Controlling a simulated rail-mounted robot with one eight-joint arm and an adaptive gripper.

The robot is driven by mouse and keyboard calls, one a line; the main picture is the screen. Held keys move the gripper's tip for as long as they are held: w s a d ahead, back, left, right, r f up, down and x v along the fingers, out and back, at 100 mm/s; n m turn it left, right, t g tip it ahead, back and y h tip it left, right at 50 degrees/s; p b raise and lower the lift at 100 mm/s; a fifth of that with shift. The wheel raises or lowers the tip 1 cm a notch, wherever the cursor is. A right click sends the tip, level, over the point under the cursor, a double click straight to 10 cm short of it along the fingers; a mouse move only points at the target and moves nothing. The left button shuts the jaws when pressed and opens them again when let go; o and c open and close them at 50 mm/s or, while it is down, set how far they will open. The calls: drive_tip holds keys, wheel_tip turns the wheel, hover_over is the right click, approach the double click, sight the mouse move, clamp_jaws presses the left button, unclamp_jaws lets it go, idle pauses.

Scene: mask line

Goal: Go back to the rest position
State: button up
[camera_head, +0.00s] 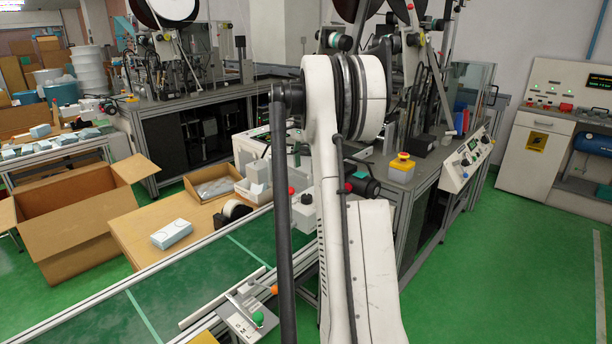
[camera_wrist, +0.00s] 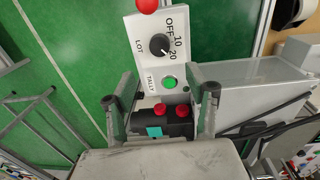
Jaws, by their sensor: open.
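My gripper (camera_wrist: 160,88) shows in the wrist view with its two grey fingers spread apart and nothing held between them. Beyond the fingers is a white control panel (camera_wrist: 148,62) with a black dial (camera_wrist: 160,45), a green button (camera_wrist: 169,82) and a red knob (camera_wrist: 147,5) at its top edge. A dark box (camera_wrist: 165,122) with two red buttons and a teal patch shows between the fingers. Whether the fingers touch anything cannot be told. In the head view my white arm stands in the middle, and my gripper cannot be made out there.
A green conveyor (camera_head: 190,288) runs along the lower left. A small panel (camera_head: 240,322) with a green knob sits at its near edge. An open cardboard box (camera_head: 68,232) and a blue-white pack (camera_head: 171,234) are at left. Machine benches stand behind; green floor at right is clear.

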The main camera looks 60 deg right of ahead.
drive_tip(key=shift+r, duration=0.3)
drive_tip(key=shift+w+a, duration=0.1)
idle(0.3)
drive_tip(key=w+a+r+n+t+h, duration=0.1)
drive_tip(key=a+r+n, duration=0.2)
drive_tip(key=a, duration=0.8)
drive_tip(key=a+r+n+t, duration=0.1)
drive_tip(key=a+r+n, duration=0.2)
drive_tip(key=a, duration=0.8)
drive_tip(key=w+a+r+n+t+h, duration=0.1)
drive_tip(key=a+r+n, duration=0.2)
drive_tip(key=a, duration=0.7)
drive_tip(key=s+a+f+n+t, duration=0.1)
drive_tip(key=s+a+f+n, duration=0.2)
drive_tip(key=s+a, duration=0.3)
drive_tip(key=s+a+f+n+t+y, duration=0.1)
drive_tip(key=s+a, duration=0.5)
drive_tip(key=a, duration=0.6)
drive_tip(key=s+a+f+n+t+y, duration=0.1)
drive_tip(key=s+a+f+n+t, duration=0.1)
drive_tip(key=s+a+f+n, duration=0.3)
drive_tip(key=s+a+n, duration=0.1)
drive_tip(key=a, duration=0.3)
drive_tip(key=shift+a+n+t, duration=0.2)
drive_tip(key=shift+n+t, duration=0.1)
drive_tip(key=shift+t, duration=0.1)
drive_tip(key=shift+f, duration=0.1)
